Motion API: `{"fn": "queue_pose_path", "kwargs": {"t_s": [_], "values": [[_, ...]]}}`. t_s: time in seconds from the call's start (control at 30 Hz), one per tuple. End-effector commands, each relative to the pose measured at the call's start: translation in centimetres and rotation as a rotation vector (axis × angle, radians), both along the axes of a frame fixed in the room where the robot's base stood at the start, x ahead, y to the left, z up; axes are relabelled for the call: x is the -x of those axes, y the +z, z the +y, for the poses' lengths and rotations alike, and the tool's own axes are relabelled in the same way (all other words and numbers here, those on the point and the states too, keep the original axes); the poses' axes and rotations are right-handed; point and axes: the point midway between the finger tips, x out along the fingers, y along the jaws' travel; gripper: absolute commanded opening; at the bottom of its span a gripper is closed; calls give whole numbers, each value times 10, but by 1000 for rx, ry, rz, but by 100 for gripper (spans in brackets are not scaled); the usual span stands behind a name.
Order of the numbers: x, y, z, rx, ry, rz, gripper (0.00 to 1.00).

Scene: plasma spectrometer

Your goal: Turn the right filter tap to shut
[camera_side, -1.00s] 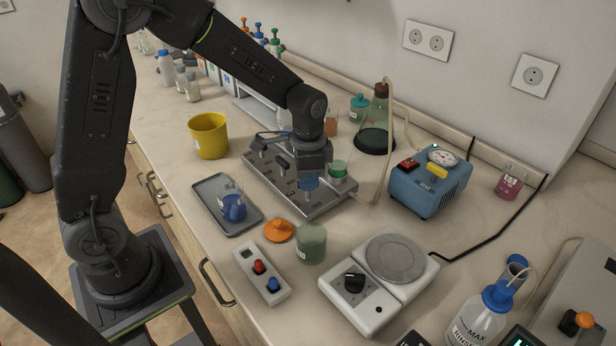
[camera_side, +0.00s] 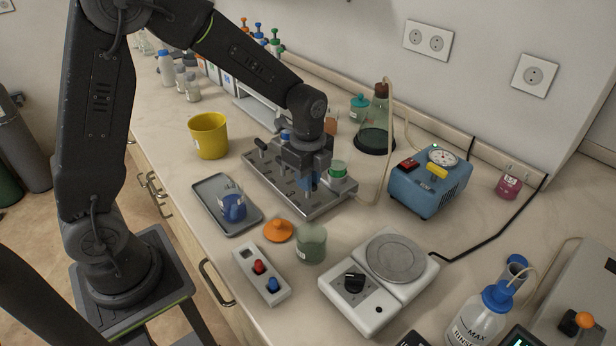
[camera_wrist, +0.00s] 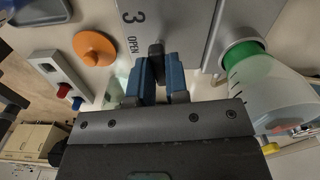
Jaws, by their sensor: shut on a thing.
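The grey metal filter manifold (camera_side: 325,207) lies on the bench, with black taps on its top. The right filter tap (camera_wrist: 156,50) shows in the wrist view as a black handle beside the printed "3" and "OPEN". My gripper (camera_wrist: 158,72) is shut on this handle, with a blue finger on each side. In the side view my gripper (camera_side: 308,182) is down at the right end of the manifold and hides the tap. The other two taps (camera_side: 260,143) stand to the left on the manifold. I cannot see the tap's exact angle.
A funnel or cup with a green base (camera_side: 337,168) stands close to the right of my gripper. A flask (camera_side: 376,125) with tubing and a blue pump (camera_side: 428,190) are behind and right. A grey tray (camera_side: 212,190), a green-grey jar (camera_side: 311,243) and an orange lid (camera_side: 278,231) are in front.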

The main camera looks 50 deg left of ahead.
Motion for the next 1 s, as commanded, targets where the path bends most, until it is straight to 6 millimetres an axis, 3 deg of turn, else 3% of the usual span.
{"fn": "queue_pose_path", "kwargs": {"t_s": [0.3,0.87,0.9,1.0], "values": [[-1,1,-1,2,-126,-3,0],[-1,1,-1,2,-155,-3,0],[-1,1,-1,1,-155,-3,18],[-1,1,-1,1,-154,-3,27]]}}
